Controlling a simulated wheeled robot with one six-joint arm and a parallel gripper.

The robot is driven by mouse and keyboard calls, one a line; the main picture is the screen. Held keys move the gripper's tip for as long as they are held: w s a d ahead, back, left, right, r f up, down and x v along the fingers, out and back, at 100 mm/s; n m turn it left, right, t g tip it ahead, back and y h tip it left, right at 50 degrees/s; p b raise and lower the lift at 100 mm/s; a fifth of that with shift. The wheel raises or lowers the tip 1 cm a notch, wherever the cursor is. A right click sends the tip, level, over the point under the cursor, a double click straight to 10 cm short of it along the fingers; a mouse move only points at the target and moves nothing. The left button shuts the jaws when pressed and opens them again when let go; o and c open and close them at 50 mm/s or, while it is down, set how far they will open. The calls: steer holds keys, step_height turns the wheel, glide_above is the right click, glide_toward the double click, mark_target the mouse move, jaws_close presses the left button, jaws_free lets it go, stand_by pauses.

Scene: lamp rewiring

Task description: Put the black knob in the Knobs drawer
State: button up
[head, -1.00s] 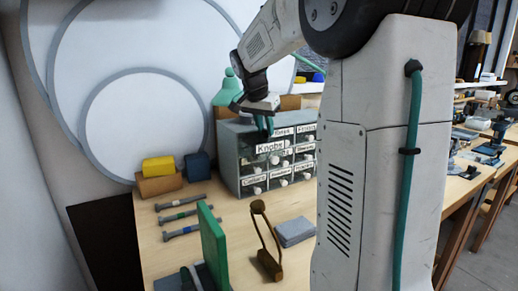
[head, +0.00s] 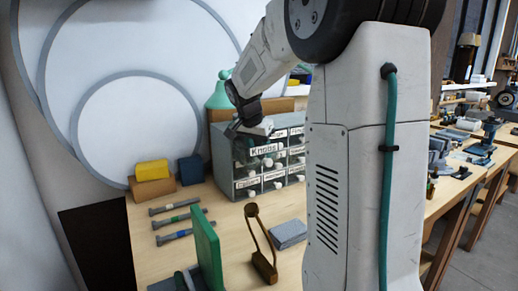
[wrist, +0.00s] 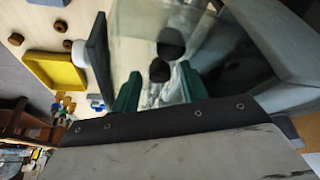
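The Knobs drawer (head: 265,149) is pulled out from the upper left of the grey drawer cabinet (head: 225,160). In the wrist view, its dark front (wrist: 98,55) with a white pull is at the left and its clear interior is in the middle. My gripper (wrist: 160,88) is over and partly inside the drawer, its green fingers apart. A black knob (wrist: 159,70) shows between and just beyond the fingertips. A second black knob (wrist: 171,43) is close beside it. Neither knob looks clamped. In the head view, the fingertips are mostly hidden.
Yellow (head: 152,170) and blue (head: 194,167) blocks stand left of the cabinet. Several striped tools (head: 180,217), a green upright panel (head: 207,250), a brown lamp arm (head: 263,255) and a grey block (head: 289,234) are in front. A yellow tray (wrist: 78,72) shows in the wrist view.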

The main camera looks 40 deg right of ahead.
steer(key=w+v, duration=0.1)
steer(key=v, duration=1.1)
steer(key=shift+s+r, duration=0.15)
steer(key=shift+s, duration=0.3)
stand_by(0.7)
